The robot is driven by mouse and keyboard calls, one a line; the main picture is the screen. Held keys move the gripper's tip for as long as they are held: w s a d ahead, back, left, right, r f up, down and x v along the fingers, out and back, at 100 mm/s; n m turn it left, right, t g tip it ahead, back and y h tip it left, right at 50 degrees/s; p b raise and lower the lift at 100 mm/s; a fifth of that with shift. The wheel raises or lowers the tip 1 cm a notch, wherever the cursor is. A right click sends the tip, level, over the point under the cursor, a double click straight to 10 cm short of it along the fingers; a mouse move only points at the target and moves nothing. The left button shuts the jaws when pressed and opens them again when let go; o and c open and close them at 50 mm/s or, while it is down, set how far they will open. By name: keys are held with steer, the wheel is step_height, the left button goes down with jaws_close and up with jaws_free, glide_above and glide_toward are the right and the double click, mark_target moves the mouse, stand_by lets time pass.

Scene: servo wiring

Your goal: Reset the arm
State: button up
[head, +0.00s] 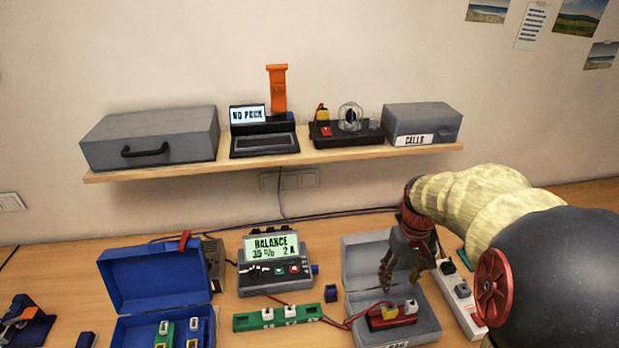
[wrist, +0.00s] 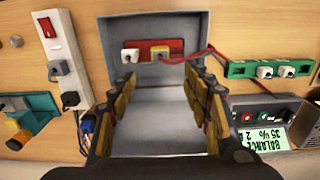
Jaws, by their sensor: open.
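My gripper (head: 401,283) is open and empty. It hangs over the open grey box (head: 368,258) on the right of the table, with its fingers pointing down. Inside that box lies a red battery pack (head: 390,318) with a yellow plug and a white plug. In the wrist view the red pack (wrist: 152,54) is beyond my spread fingers (wrist: 160,95), apart from them. My arm reaches in from the right and hides part of the table.
A charger (head: 274,270) reading "BALANCE" stands left of the grey box, with a green board (head: 277,317) in front of it. A blue open box (head: 150,280) is further left. A white power strip (head: 462,298) is right. A loaded shelf (head: 330,155) hangs behind.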

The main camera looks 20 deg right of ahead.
steer(key=s+a+r+n+t, duration=0.1)
steer(key=s+a+r+t, duration=0.1)
steer(key=a, duration=0.5)
steer(key=s+a+r+n+t+b, duration=0.1)
steer(key=s+a+r, duration=0.2)
steer(key=a+r, duration=0.2)
steer(key=s+a+r+t+b, duration=0.1)
steer(key=a+r, duration=0.3)
steer(key=a, duration=0.6)
steer(key=shift+s+a+n+t, duration=0.35)
steer(key=shift+s+n+t, duration=0.05)
steer(key=shift+s+t, duration=0.4)
steer(key=shift+c, duration=0.7)
